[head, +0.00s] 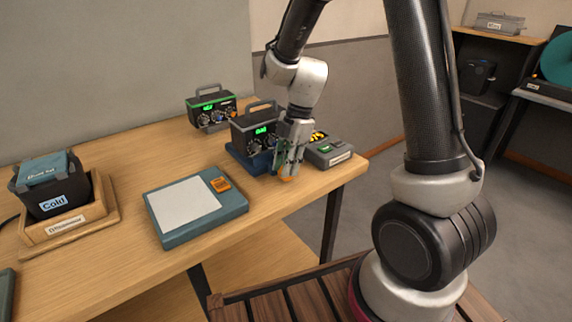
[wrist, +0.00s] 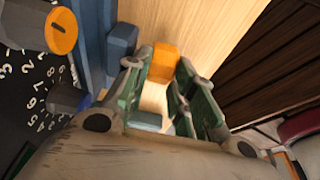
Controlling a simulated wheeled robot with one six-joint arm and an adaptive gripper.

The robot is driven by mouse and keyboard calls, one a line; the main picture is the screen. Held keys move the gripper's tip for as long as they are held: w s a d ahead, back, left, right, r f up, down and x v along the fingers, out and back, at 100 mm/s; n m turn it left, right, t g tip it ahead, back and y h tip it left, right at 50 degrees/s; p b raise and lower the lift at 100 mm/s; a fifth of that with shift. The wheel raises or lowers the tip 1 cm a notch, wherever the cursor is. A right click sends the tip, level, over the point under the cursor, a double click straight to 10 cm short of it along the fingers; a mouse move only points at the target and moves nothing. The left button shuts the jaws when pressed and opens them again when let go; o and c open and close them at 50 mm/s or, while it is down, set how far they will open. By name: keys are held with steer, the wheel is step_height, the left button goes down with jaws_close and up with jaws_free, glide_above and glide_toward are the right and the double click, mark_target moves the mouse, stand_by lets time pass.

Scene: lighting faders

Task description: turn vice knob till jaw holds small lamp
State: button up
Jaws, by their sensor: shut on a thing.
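A blue vice (head: 238,157) stands near the table's right end. A black box with a handle and green display (head: 250,133) sits at it; I cannot tell whether this is the small lamp or whether a jaw touches it. My gripper (head: 288,172) points down at the front right of the vice, shut on an orange knob (head: 285,179). In the wrist view the orange knob (wrist: 164,62) shows between the green fingers, beside the blue vice (wrist: 120,45). The black face with numbered dials (wrist: 22,75) is at the left. My gripper hides part of the vice.
A grey box with yellow and black top (head: 328,153) stands close right of my gripper. A similar green-lit box (head: 210,110) is behind. Bare tabletop lies between.

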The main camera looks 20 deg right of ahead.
steer(key=o, duration=0.7)
steer(key=shift+o, duration=0.2)
steer(key=shift+r, duration=0.1)
steer(key=v, duration=1.2)
steer(key=shift+d, duration=0.1)
